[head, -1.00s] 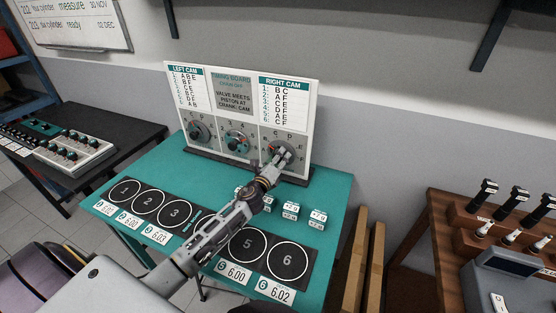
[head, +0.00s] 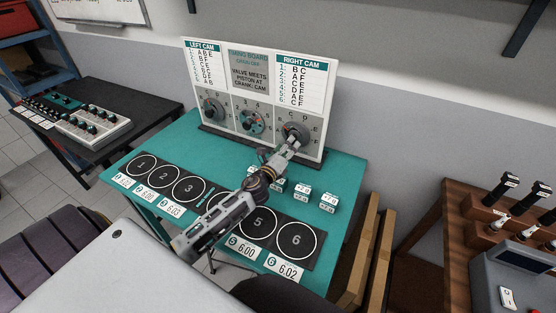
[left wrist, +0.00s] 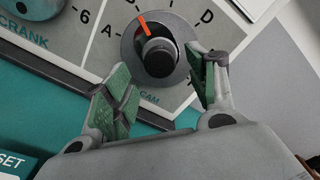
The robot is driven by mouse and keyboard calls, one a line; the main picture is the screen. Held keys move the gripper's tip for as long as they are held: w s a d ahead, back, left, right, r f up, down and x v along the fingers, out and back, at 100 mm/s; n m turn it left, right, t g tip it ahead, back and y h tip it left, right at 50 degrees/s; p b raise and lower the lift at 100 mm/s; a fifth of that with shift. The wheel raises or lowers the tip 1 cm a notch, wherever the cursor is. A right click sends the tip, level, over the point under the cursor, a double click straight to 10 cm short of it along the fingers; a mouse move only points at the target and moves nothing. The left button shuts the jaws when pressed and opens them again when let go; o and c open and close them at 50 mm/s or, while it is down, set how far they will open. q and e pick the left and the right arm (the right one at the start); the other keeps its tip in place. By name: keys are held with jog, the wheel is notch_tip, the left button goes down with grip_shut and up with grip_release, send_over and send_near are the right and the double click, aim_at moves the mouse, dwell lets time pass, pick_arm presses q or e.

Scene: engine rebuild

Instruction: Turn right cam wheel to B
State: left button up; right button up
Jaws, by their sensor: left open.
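The right cam wheel (head: 297,131) is a dark grey dial at the lower right of the upright timing board (head: 251,92). In the left wrist view the wheel (left wrist: 174,72) has a dark central knob and an orange pointer (left wrist: 144,24) pointing up and slightly left. My left gripper (head: 287,147) is open just in front of and below the wheel. In the left wrist view its green-padded fingers (left wrist: 165,77) are spread either side of the wheel's lower part, empty.
The teal table (head: 205,135) holds numbered black pads and small white blocks (head: 302,192). A wooden bench (head: 460,215) with tools stands right.

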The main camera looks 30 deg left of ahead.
pick_arm(q)
jog(key=shift+s+d, duration=0.2)
jog(key=shift+s, duration=3.3)
